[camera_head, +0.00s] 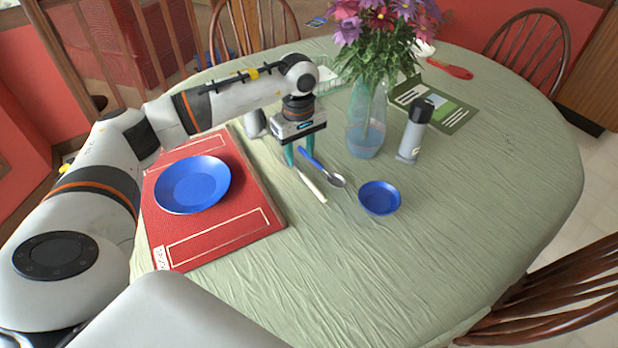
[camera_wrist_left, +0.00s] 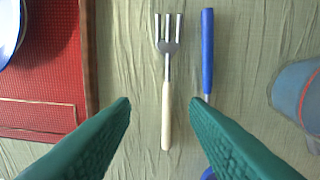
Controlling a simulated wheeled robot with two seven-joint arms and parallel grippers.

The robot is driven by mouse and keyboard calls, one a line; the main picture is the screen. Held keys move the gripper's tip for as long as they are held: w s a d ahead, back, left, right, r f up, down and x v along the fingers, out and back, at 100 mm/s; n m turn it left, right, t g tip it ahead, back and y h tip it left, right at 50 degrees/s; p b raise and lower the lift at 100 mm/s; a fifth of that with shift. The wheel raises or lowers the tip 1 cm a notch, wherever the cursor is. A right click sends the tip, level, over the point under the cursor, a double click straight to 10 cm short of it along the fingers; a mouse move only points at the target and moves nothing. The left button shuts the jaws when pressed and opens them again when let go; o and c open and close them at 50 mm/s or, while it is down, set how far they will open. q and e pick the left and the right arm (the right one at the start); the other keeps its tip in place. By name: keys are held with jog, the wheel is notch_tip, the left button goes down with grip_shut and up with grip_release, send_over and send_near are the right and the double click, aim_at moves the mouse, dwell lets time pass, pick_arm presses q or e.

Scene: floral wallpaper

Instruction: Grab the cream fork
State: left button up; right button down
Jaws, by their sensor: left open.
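The cream fork lies on the green tablecloth. In the head view only its cream handle (camera_head: 312,187) shows clearly, below my left gripper (camera_head: 298,154). In the left wrist view the whole fork (camera_wrist_left: 166,112) shows, metal tines toward the top and cream handle toward the bottom. My left gripper (camera_wrist_left: 160,103), with green fingers, is open and points down above the fork. The handle appears between the two fingertips in the wrist view, and nothing is held. My right gripper is not in view.
A blue-handled spoon (camera_head: 312,158) lies close beside the fork, to its right. A blue bowl (camera_head: 379,198), flower vase (camera_head: 366,135) and grey bottle (camera_head: 412,135) stand further right. A red board (camera_head: 240,222) with a blue plate (camera_head: 192,185) is on the left. The front tablecloth is clear.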

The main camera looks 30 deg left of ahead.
aim_at(305, 174)
pick_arm(q)
jog(key=shift+w+d+f+p, duration=0.1)
jog(key=shift+w+f, duration=0.05)
jog(key=shift+f, duration=1)
jog(key=shift+w+d+f+p, duration=0.1)
jog(key=shift+w+f, duration=0.05)
jog(key=shift+f, duration=1)
jog(key=shift+w+d+f+p, duration=0.1)
jog(key=shift+w+f, duration=0.05)
jog(key=shift+f, duration=1)
grip_shut()
